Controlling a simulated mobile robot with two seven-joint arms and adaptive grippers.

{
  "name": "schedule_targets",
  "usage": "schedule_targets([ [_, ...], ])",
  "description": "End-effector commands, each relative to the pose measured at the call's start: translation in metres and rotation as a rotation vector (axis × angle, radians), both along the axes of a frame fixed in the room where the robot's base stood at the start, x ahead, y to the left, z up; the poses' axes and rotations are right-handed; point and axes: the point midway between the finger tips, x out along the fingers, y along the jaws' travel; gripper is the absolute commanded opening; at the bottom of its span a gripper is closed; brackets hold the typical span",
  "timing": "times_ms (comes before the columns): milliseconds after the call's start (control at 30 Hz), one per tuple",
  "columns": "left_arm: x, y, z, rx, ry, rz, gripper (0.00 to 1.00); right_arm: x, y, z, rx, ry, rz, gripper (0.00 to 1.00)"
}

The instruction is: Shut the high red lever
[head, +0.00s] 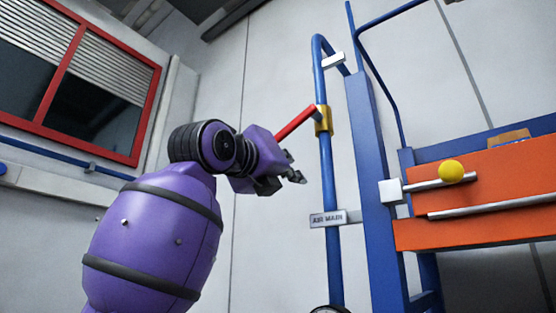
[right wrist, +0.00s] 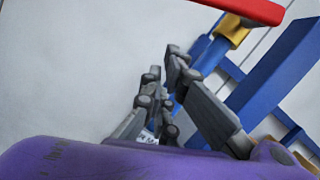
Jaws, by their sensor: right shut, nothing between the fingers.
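The red lever (head: 296,122) sits high on a brass-coloured valve body (head: 323,121) on the blue vertical pipe (head: 327,165). It sticks out to the left of the pipe and slants down to the left. My right gripper (head: 298,177) is shut and empty, below the lever and left of the pipe, apart from both. In the right wrist view the lever (right wrist: 245,9) crosses the top right, beyond the shut fingertips (right wrist: 172,62), with the valve body (right wrist: 232,28) beside it. My left gripper is not in view.
An "AIR MAIN" label (head: 328,218) is on the pipe below the valve. A blue post (head: 372,190) stands right of the pipe. An orange machine panel (head: 490,195) with a yellow-knobbed handle (head: 451,171) is further right.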

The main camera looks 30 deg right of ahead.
Motion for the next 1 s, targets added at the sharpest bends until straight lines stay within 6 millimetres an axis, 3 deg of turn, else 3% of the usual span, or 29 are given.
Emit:
schedule_targets([
  [33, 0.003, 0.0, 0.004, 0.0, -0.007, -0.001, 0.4, -0.002, 0.006, 0.016, -0.006, -0.006, 0.003, 0.0],
  [200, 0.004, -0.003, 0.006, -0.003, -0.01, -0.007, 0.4, 0.006, 0.009, 0.032, -0.005, -0.006, 0.002, 0.0],
  [733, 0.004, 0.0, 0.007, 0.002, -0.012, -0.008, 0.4, 0.013, 0.01, 0.036, -0.002, -0.006, 0.002, 0.0],
  [1000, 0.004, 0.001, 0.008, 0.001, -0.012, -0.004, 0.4, 0.027, 0.016, 0.049, 0.059, -0.155, 0.001, 0.0],
])
